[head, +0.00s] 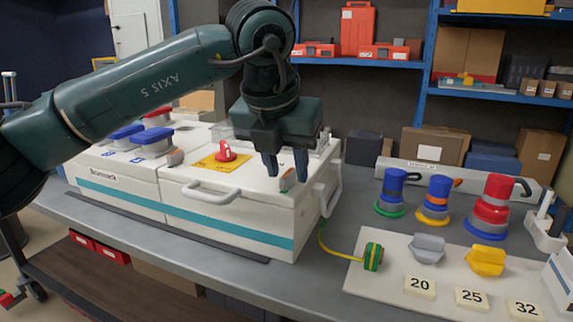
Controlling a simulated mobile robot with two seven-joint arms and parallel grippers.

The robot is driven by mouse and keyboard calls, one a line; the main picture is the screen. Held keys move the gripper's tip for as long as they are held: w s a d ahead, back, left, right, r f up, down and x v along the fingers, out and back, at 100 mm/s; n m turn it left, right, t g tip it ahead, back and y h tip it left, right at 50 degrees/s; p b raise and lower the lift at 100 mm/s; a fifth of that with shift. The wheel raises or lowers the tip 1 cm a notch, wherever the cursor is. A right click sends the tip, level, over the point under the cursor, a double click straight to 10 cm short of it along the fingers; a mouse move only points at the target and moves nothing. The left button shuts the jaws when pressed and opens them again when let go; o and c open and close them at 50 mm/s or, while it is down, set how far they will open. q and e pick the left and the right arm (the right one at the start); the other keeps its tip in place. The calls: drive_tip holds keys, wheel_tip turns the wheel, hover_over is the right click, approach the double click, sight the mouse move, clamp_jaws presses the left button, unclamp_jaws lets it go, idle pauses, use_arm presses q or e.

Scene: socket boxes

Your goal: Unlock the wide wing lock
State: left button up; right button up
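A white socket box (225,224) with a teal stripe stands on the grey bench. A small grey latch with red and green marks (287,181) sits at its front top edge, near the right corner; it may be the wing lock. My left gripper (287,175) points down over this latch, its two dark fingers apart on either side of it. I cannot tell whether the fingers touch it. Another grey latch (175,158) is on the edge of the neighbouring box (118,188). My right gripper is out of view.
A red switch (226,152) on a yellow plate and a handle (211,194) are on the box. At the right, a pale board (391,278) holds number tiles, a grey piece (428,248) and a yellow piece (487,260). Blue and red plugs (490,206) stand behind it.

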use_arm(q)
drive_tip(key=p+v, duration=0.2)
drive_tip(key=v, duration=1)
drive_tip(key=shift+s+r, duration=0.25)
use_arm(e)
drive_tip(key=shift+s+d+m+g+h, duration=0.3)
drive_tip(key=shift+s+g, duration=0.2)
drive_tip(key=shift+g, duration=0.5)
use_arm(q)
drive_tip(key=shift+a, duration=0.1)
